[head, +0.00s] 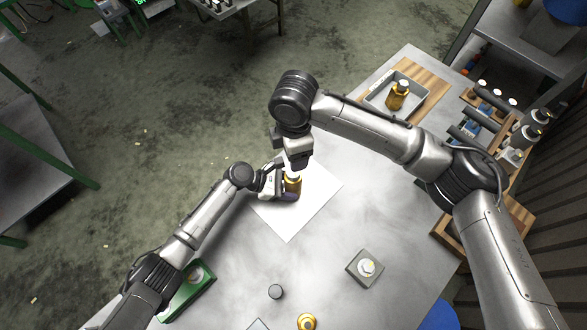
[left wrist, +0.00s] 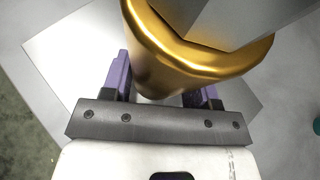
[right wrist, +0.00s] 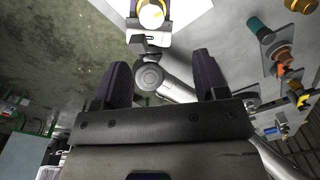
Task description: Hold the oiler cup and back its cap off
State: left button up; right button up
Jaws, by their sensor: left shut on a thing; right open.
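The gold oiler cup (head: 293,184) stands at the white sheet, with my left gripper (head: 280,190) shut around its body. In the left wrist view the gold body (left wrist: 165,75) sits between the purple fingers of my left gripper (left wrist: 162,85). A grey faceted shape covers part of its top there; I cannot tell what it is. The white round cap (right wrist: 151,14) shows on the cup at the top of the right wrist view. My right gripper (right wrist: 163,75) is open and empty, apart from the cap. In the head view my right wrist partly hides the cup's top.
The white sheet (head: 290,226) lies on the grey table (head: 350,220). A tray (head: 413,105) holds another amber-and-white cup (head: 397,94). A parts rack (head: 490,115) stands at the right. A grey block (head: 365,268), dark cylinder (head: 276,291), gold part (head: 306,322) and green tray (head: 188,294) are nearer the front.

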aim_at(293, 174)
jog(key=f+m, duration=0.2)
jog(key=f, duration=0.2)
jog(key=f+m, duration=0.3)
jog(key=f, duration=0.1)
jog(key=f+m, duration=0.3)
jog(key=f, duration=0.1)
jog(key=shift+w+t, duration=0.25)
jog(key=shift+t, duration=0.05)
dwell(0.4)
